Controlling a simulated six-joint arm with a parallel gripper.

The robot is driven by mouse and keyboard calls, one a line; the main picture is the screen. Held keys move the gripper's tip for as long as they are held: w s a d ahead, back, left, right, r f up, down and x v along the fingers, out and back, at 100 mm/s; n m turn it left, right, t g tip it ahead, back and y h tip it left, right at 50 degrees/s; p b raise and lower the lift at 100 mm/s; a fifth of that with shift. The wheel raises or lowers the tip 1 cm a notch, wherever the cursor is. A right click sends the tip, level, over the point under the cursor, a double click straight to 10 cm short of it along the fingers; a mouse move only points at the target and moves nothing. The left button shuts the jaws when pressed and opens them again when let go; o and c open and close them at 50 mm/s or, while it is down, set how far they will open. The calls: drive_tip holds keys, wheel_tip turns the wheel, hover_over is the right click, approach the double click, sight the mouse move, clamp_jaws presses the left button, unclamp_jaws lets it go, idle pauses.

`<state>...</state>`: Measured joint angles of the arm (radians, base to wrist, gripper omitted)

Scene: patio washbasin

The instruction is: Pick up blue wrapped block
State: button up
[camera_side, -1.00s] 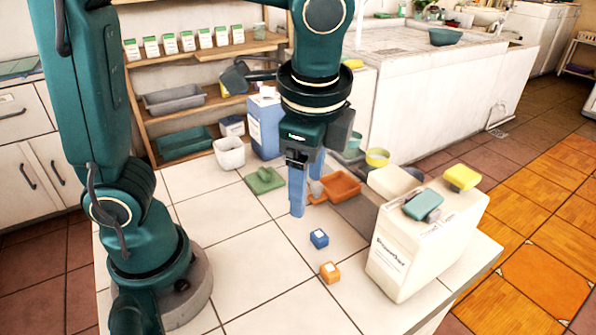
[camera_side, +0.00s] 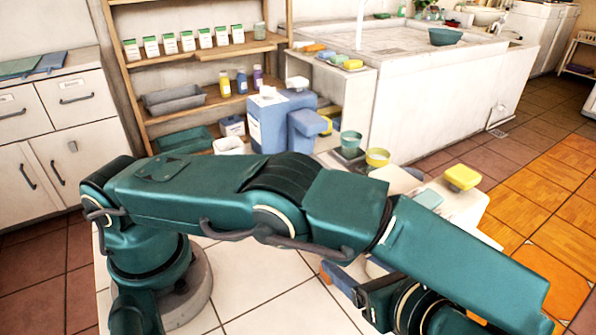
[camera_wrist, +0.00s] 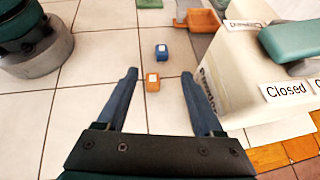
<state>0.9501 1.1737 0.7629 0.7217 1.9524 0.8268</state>
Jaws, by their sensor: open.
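The blue wrapped block (camera_wrist: 161,51) lies on the white tiles in the wrist view, with a pale label on top. An orange block (camera_wrist: 152,82) of similar size lies nearer to me. My gripper (camera_wrist: 159,76) is open and empty. In the wrist picture its two blue fingers frame the orange block, and the blue block shows beyond their tips. In the side view my arm hides the blue block, and a sliver of the orange block (camera_side: 326,273) shows beside a finger.
An orange tray (camera_wrist: 203,20) and a green item (camera_wrist: 149,3) lie beyond the blocks. Tiles left of the blocks are clear.

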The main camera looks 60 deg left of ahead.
drive_tip(key=shift+f, duration=0.2)
drive_tip(key=shift+r+x, duration=0.1)
drive_tip(key=shift+x, duration=2.9)
drive_tip(key=shift+r+x, duration=0.15)
drive_tip(key=shift+x, duration=2.8)
drive_tip(key=shift+w+a, duration=0.1)
drive_tip(key=shift+w, duration=0.1)
clamp_jaws()
